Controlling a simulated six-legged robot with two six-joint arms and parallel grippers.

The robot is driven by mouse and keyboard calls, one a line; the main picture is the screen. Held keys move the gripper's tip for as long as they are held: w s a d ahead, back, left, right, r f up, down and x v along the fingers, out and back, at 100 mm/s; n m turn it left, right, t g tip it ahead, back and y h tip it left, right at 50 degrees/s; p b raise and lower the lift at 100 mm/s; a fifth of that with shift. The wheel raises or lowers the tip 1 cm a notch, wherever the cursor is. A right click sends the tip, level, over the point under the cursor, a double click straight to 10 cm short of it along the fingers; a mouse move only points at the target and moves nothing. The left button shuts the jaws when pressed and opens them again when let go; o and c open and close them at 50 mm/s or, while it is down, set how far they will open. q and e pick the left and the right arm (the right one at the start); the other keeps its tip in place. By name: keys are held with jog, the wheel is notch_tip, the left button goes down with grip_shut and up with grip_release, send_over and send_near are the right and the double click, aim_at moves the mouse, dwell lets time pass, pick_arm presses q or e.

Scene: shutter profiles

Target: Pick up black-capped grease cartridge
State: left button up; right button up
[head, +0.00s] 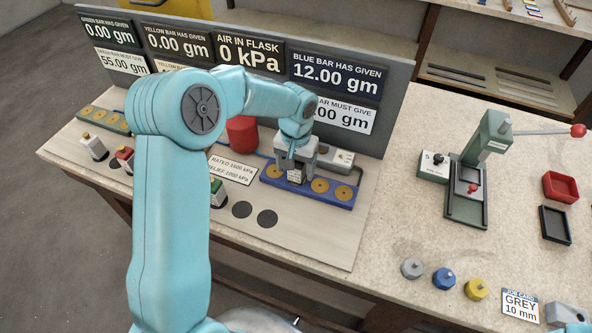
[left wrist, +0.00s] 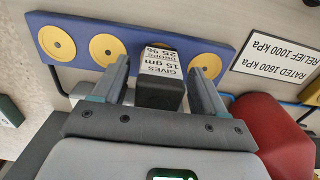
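The black-capped cartridge (left wrist: 160,92) with a white label reading "GIVES 15 gm" is between the fingers of my left gripper (left wrist: 158,88) in the left wrist view. The fingers stand on either side of it, with a narrow gap visible, so the gripper looks open. In the head view, my left gripper (head: 297,160) reaches down over the blue bar (head: 328,201), and the cartridge's label (head: 296,175) shows below it. The cartridge covers one place among the bar's yellow discs. My right gripper (head: 567,314) shows only partly at the lower right edge; its fingers are unclear.
Other cartridges stand on the board: white (head: 94,148), red (head: 124,158) and a partly hidden green one (head: 217,193). A red cylinder (head: 242,133) stands close behind my left gripper. The display panel (head: 395,90) rises behind. A green lever press (head: 480,165) stands right.

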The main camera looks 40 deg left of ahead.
pick_arm(q)
jog(key=shift+w+d, duration=0.1)
jog(key=c, duration=1.2)
jog(key=shift+c, duration=0.2)
jog(key=shift+r, duration=0.15)
